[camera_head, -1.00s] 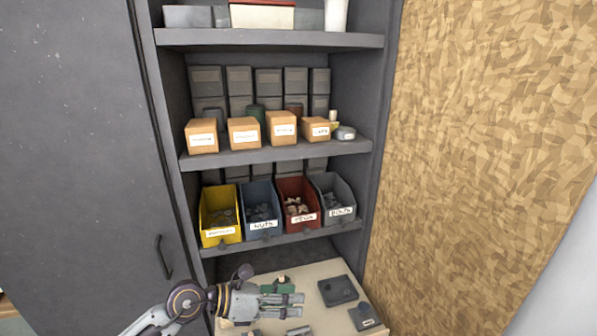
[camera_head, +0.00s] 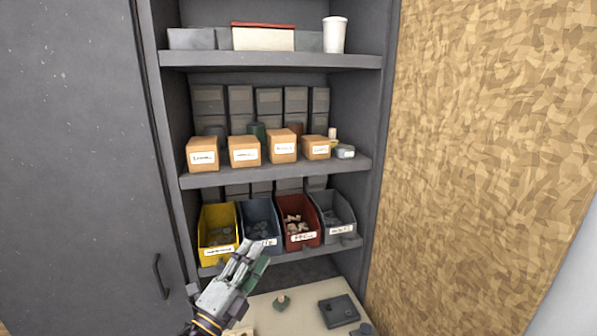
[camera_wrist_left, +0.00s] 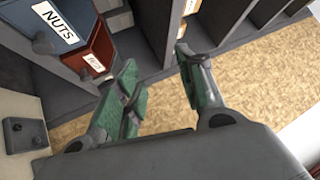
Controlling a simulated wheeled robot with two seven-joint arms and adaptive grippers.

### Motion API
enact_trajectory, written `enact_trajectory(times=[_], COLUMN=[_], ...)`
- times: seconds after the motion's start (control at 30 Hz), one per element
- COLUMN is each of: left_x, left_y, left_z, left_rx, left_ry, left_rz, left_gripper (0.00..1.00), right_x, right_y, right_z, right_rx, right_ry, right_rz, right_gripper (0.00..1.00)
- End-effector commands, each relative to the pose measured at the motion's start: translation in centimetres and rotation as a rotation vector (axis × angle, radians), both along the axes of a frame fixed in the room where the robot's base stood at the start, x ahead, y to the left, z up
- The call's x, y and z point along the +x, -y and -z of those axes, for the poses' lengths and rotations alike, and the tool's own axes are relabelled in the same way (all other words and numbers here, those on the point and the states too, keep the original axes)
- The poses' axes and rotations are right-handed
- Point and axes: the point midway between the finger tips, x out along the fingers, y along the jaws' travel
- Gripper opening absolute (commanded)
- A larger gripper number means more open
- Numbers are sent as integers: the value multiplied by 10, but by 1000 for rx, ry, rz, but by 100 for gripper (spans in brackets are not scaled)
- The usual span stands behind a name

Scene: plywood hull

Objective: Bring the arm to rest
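My left gripper (camera_head: 254,262) rises from the bottom of the head view, fingers pointing up and slightly right, in front of the blue bin (camera_head: 262,214). In the left wrist view the green-padded fingers (camera_wrist_left: 158,70) stand apart with nothing between them. The gripper overlaps the blue bin's label in the head view; I cannot tell how far apart they are. My right gripper is in neither view.
The yellow bin (camera_head: 217,226), red bin (camera_head: 297,221) and grey bin (camera_head: 335,213) stand on the lower shelf. Cardboard boxes (camera_head: 244,151) line the shelf above. A dark block (camera_head: 338,310) lies on the pale worktop (camera_head: 304,318) below.

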Motion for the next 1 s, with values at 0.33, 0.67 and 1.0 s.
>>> enact_trajectory(times=[0.33,0.67,1.0], left_x=[11,-9,-65], left_y=[-70,-120,-142], left_z=[45,121,209], left_rx=[-346,-625,-851], left_ry=[-301,-630,-1010], left_rz=[-241,-464,-678], left_gripper=[39,39,39], right_x=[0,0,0], right_y=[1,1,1], right_z=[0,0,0], right_rx=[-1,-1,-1], right_ry=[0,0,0], right_rz=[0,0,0], right_gripper=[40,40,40])
